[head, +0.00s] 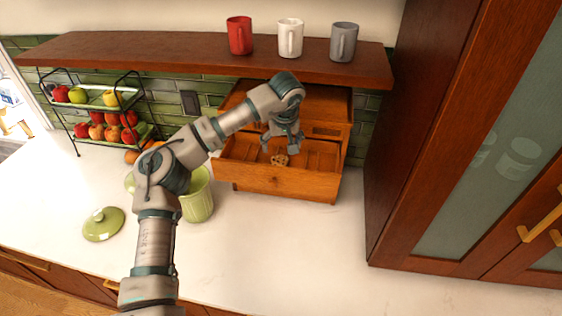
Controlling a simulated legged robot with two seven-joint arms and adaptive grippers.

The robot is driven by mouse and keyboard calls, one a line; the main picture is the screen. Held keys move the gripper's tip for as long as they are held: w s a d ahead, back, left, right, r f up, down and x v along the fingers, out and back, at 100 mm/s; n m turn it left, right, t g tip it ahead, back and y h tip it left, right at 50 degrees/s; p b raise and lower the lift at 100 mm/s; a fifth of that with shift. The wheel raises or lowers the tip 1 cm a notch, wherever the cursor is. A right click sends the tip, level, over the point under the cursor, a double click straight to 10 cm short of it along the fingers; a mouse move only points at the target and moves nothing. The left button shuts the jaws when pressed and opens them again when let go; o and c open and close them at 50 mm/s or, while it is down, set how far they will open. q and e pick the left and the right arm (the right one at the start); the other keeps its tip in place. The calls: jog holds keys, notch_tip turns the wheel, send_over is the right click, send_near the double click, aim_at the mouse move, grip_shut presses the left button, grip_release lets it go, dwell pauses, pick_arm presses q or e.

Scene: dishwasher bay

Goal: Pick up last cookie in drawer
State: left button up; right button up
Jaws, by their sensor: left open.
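One cookie (280,160) lies in the open wooden drawer (270,182), near the middle of its inside. The drawer sticks out from the front of a small wooden chest on the counter. My left gripper (281,148) is open and points down over the drawer, just above and behind the cookie in the picture. I cannot tell whether its fingers touch the cookie. My right gripper is not in view.
A green jar (198,197) stands left of the drawer, partly behind my arm, with its green lid (103,224) on the counter. A fruit rack (100,115) stands at left. A shelf (200,58) with three mugs hangs above. The counter in front is clear.

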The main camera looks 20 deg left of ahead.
aim_at(279, 159)
pick_arm(q)
jog(key=f, duration=0.1)
jog(key=a+f, duration=0.1)
jog(key=shift+w+a+f, duration=0.15)
jog(key=shift+w+f, duration=0.15)
jog(key=shift+w, duration=0.1)
jog(key=x, duration=0.3)
jog(key=shift+d+f+p, duration=0.2)
jog(key=shift+d+p, duration=0.15)
jog(key=shift+w+d+f, duration=0.1)
jog(key=shift+w+f, duration=0.1)
jog(key=shift+f, duration=0.25)
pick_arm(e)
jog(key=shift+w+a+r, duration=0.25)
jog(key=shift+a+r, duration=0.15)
pick_arm(q)
jog(key=shift+a, duration=0.3)
jog(key=c, duration=0.7)
